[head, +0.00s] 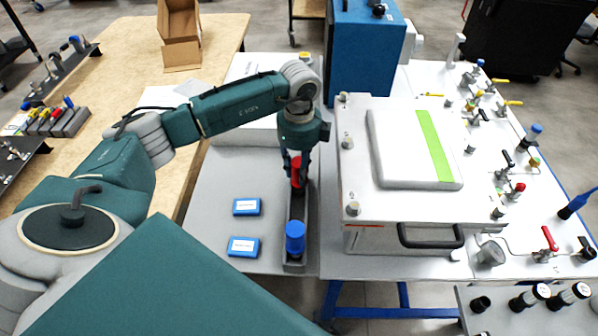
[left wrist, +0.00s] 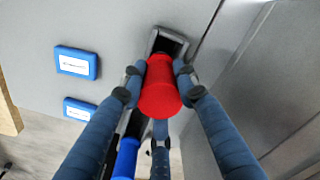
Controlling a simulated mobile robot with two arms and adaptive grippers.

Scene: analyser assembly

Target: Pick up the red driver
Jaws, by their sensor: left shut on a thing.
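The red driver (head: 296,172) stands upright at the far end of the narrow dark rack in the head view. In the left wrist view the red driver (left wrist: 160,88) is between the fingers of my left gripper (left wrist: 157,80). My left gripper (head: 297,160) is shut on it from above. The lower part of the driver is hidden by its handle and the fingers. The rack (head: 308,215) has an open slot showing just beyond the driver in the left wrist view. My right gripper is not in view.
A blue driver (head: 295,238) stands at the near end of the rack. Two blue boxes (head: 246,206) (head: 243,246) lie to the left on the grey surface. A large white unit (head: 385,208) stands close on the right. A blue cabinet (head: 362,60) is behind.

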